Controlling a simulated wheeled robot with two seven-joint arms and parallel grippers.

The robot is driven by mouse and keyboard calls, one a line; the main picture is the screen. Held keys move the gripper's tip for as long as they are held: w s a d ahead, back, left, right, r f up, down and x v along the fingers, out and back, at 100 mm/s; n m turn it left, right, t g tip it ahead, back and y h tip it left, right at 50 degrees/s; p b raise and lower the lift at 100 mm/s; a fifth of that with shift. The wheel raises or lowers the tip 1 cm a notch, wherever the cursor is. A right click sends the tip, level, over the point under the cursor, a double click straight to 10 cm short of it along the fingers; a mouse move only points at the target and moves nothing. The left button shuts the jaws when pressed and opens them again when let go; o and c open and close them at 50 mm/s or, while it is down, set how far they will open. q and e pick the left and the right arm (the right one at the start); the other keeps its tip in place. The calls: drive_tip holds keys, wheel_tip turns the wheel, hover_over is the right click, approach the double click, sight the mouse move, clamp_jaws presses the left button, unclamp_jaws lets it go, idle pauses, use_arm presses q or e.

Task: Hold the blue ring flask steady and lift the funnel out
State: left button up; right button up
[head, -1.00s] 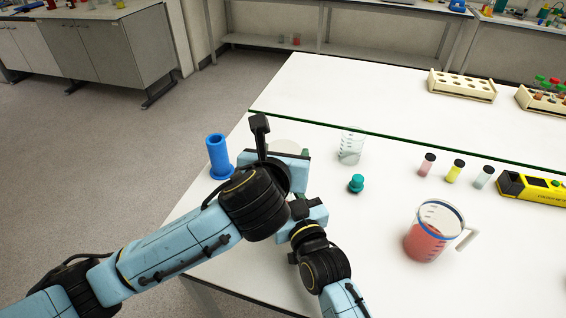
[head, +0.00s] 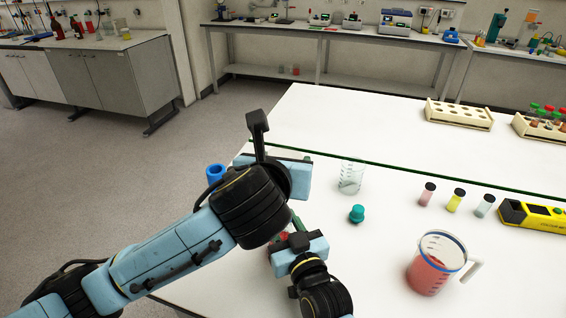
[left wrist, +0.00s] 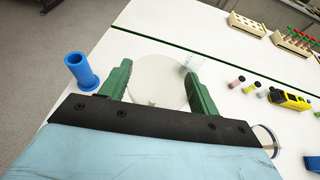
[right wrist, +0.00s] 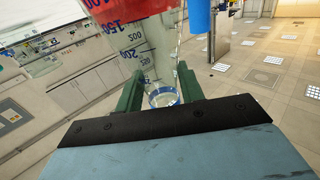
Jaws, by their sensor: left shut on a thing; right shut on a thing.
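The funnel (left wrist: 158,84) shows in the left wrist view as a pale round disc between my left gripper's (left wrist: 158,72) green fingers, which are shut on it. In the head view, my left gripper (head: 292,178) is raised, and its own arm hides the funnel. The blue ring flask (right wrist: 128,38) fills the upper right wrist view, with red liquid, blue marks and a blue ring at its neck. My right gripper (right wrist: 160,72) is shut on its neck. In the head view, my right gripper (head: 297,238) is below the left, and the flask is mostly hidden.
A blue cylinder holder (head: 215,172) stands left of the left gripper, partly hidden. A beaker (head: 351,178), a teal stopper (head: 357,213), three small vials (head: 455,200), a yellow device (head: 530,214) and a jug of red liquid (head: 432,268) stand to the right. Table space between them is clear.

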drive_tip(key=o, duration=1.2)
drive_tip(key=shift+o, duration=0.2)
drive_tip(key=shift+s, duration=0.1)
